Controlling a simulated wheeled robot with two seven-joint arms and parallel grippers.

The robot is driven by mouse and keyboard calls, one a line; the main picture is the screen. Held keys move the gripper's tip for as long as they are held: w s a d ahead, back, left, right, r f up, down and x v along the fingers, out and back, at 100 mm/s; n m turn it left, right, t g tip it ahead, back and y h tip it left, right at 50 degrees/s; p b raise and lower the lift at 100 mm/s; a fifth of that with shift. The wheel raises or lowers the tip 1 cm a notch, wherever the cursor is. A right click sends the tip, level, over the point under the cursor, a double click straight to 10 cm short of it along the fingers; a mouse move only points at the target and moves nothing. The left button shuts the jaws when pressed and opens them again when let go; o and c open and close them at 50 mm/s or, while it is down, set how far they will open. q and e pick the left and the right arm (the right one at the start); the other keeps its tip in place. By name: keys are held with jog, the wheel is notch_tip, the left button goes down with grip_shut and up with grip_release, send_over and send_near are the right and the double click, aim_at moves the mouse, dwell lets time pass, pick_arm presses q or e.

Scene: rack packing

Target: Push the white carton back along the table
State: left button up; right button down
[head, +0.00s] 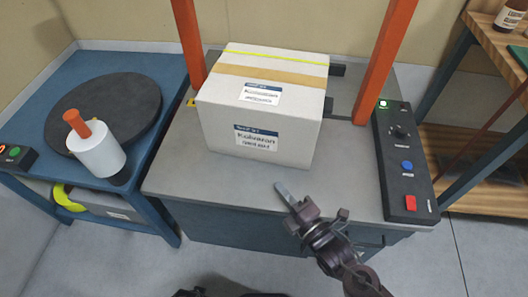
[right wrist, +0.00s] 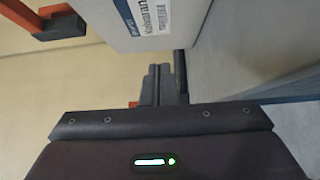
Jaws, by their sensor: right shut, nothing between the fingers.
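The white carton (head: 262,108) stands on the grey table (head: 180,165) between two orange posts. It has a tan tape band, a yellow-green strap line and printed labels on its top and front. My right gripper (head: 282,190) is shut and empty, in front of the carton's front face and a little apart from it in the head view. In the right wrist view the gripper fingers (right wrist: 165,85) are together, with the carton (right wrist: 140,25) just beyond them. Whether they touch it cannot be told. My left gripper is not in view.
A black control panel (head: 404,160) with buttons runs along the table's right side. The orange posts (head: 386,60) rise beside the carton. At left, a blue bench (head: 60,75) holds a black turntable (head: 125,100) and a white roll (head: 96,150). A wooden shelf (head: 500,45) stands at right.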

jog(key=x, duration=0.9)
jog(key=shift+w+a, duration=0.15)
jog(key=shift+w, duration=0.15)
jog(key=shift+w+d, duration=0.15)
jog(key=shift+w, duration=0.85)
jog(key=shift+w+d, duration=0.2)
jog(key=shift+w, duration=0.8)
